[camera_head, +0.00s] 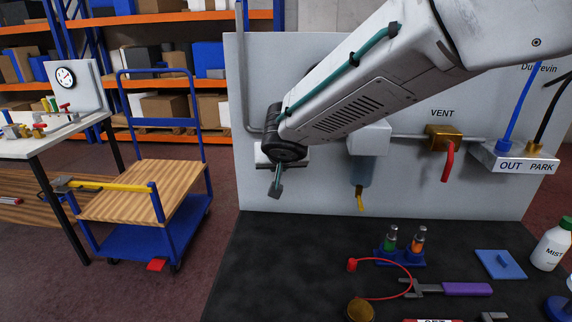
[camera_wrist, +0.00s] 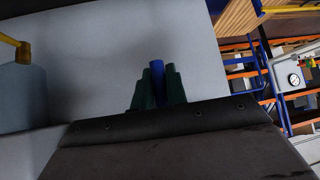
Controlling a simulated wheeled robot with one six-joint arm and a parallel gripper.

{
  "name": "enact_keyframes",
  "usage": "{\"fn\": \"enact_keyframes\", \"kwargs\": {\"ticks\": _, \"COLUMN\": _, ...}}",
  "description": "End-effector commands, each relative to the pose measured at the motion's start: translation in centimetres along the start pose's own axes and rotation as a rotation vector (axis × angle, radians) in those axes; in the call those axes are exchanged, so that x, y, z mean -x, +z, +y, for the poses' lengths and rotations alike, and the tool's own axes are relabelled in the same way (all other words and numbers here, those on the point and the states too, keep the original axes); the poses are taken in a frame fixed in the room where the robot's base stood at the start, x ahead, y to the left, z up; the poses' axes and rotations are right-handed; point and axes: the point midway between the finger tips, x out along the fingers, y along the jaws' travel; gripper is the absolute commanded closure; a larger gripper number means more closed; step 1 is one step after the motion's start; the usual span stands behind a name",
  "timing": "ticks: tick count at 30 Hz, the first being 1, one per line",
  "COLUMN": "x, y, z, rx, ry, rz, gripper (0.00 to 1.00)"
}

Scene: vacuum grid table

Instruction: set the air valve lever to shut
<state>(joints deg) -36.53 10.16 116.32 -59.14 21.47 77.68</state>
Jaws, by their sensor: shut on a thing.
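A blue lever (camera_wrist: 156,74) stands between the two dark green fingers of my gripper (camera_wrist: 157,88) in the wrist view. The gripper is shut on it, and its blue tip shows between the fingertips. I take it for the air valve lever. In the head view my gripper (camera_head: 277,184) is in front of the grey panel (camera_head: 300,205), low on its left part. There my arm and gripper hide the valve body and the lever, so I cannot tell its angle against the pipe.
To the right are a filter bowl (camera_head: 360,172) with a yellow drain, a brass VENT valve (camera_head: 444,136) with a red lever (camera_head: 447,162), and an OUT/PARK block (camera_head: 515,158). The dark table (camera_head: 270,265) holds tools, bottles and a red cord. A blue cart (camera_head: 150,195) stands left.

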Motion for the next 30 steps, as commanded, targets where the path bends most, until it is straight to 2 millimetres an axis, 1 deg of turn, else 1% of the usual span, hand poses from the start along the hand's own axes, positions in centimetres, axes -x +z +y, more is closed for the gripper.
{"fn": "enact_keyframes", "kwargs": {"ticks": 6, "x": 0.0, "y": 0.1, "z": -0.1, "rx": 0.000, "ry": -0.002, "rz": -0.002, "gripper": 1.00}}
{"fn": "enact_keyframes", "kwargs": {"ticks": 7, "x": 0.0, "y": 0.1, "z": -0.1, "rx": 0.000, "ry": -0.002, "rz": -0.002, "gripper": 0.83}}
{"fn": "enact_keyframes", "kwargs": {"ticks": 8, "x": 0.0, "y": 0.1, "z": -0.1, "rx": 0.000, "ry": -0.002, "rz": -0.002, "gripper": 0.75}}
{"fn": "enact_keyframes", "kwargs": {"ticks": 9, "x": 0.0, "y": 0.1, "z": -0.1, "rx": 0.000, "ry": -0.002, "rz": -0.002, "gripper": 0.64}}
{"fn": "enact_keyframes", "kwargs": {"ticks": 17, "x": 0.0, "y": 0.1, "z": 0.1, "rx": -0.001, "ry": 0.001, "rz": -0.001, "gripper": 0.64}}
{"fn": "enact_keyframes", "kwargs": {"ticks": 20, "x": 0.5, "y": 0.0, "z": 0.1, "rx": -0.002, "ry": 0.000, "rz": 0.000, "gripper": 0.64}}
{"fn": "enact_keyframes", "kwargs": {"ticks": 23, "x": 1.9, "y": -0.1, "z": 0.1, "rx": -0.002, "ry": 0.000, "rz": 0.002, "gripper": 0.64}}
{"fn": "enact_keyframes", "kwargs": {"ticks": 30, "x": 6.0, "y": 0.0, "z": 0.0, "rx": -0.001, "ry": -0.002, "rz": 0.001, "gripper": 0.64}}
